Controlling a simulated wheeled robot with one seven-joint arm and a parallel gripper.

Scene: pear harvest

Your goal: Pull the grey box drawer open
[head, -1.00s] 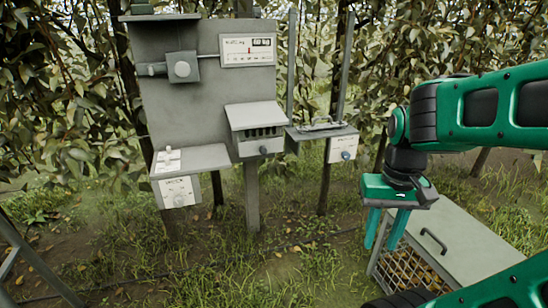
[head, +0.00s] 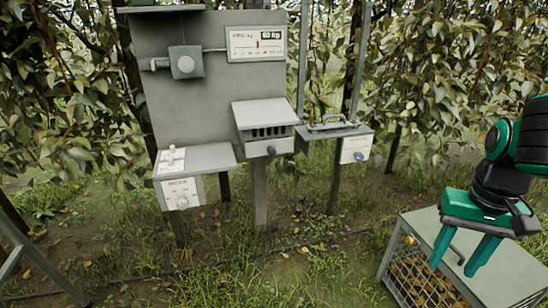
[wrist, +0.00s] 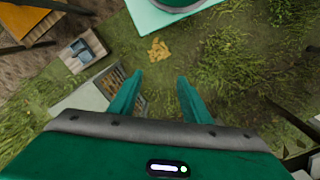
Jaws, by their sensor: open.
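A grey box (head: 265,114) is mounted on the lower right of the grey panel. It has a sloped lid, a row of dark slots and a pale front strip with a round knob (head: 271,150). The strip looks flush with the box; I cannot tell for certain that it is the drawer front. My gripper (head: 455,262) is at the right of the head view, fingers down and apart, empty, well right of the box and in front of a grey-topped mesh crate (head: 420,226). In the wrist view my gripper (wrist: 160,82) shows open over grass.
A shelf with a handle (head: 334,128) stands right of the grey box. Grass in front is clear. Posts and foliage stand behind.

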